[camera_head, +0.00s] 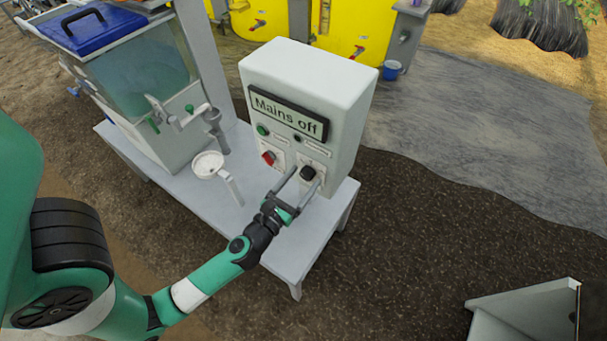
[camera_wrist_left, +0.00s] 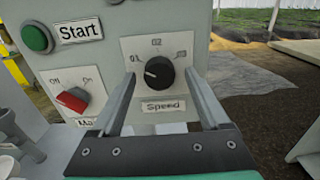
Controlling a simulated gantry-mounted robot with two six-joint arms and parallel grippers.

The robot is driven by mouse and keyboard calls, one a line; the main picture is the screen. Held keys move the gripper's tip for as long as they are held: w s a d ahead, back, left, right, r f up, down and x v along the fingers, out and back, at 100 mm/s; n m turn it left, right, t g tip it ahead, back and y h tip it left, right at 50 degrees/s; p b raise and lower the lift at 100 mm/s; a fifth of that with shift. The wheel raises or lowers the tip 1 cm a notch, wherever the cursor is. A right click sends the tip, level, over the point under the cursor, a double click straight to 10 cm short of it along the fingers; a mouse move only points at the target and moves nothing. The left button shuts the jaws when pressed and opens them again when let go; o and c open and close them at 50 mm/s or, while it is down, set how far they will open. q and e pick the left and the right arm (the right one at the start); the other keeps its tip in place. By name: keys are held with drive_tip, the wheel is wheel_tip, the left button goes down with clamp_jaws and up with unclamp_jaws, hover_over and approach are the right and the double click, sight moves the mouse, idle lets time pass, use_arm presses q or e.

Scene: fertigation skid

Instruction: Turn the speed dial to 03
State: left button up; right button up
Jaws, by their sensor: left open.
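The black speed dial (camera_head: 307,173) is low on the right of the control box front (camera_head: 345,120). In the left wrist view the dial (camera_wrist_left: 159,72) sits on a white plate marked 01, 02 and a blurred third mark at right, with a "Speed" label below. Its pale pointer line is on the left side, toward 01. My left gripper (camera_head: 296,184) is open, its fingers reaching toward the panel on either side of the dial; in the wrist view the gripper (camera_wrist_left: 160,100) frames the dial. Contact cannot be told. My right gripper is not in view.
The box display (camera_head: 287,113) reads "Mains off". A red switch (camera_wrist_left: 72,100) is left of the dial, under a green Start button (camera_wrist_left: 37,38). The bench (camera_head: 290,250) also holds a water tank (camera_head: 145,75), a tap and a white funnel-like cup (camera_head: 208,165). Bare ground lies right.

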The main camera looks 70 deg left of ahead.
use_arm(q)
drive_tip(key=shift+w+a, duration=0.25)
drive_tip(key=shift+w, duration=0.05)
clamp_jaws()
idle(0.3)
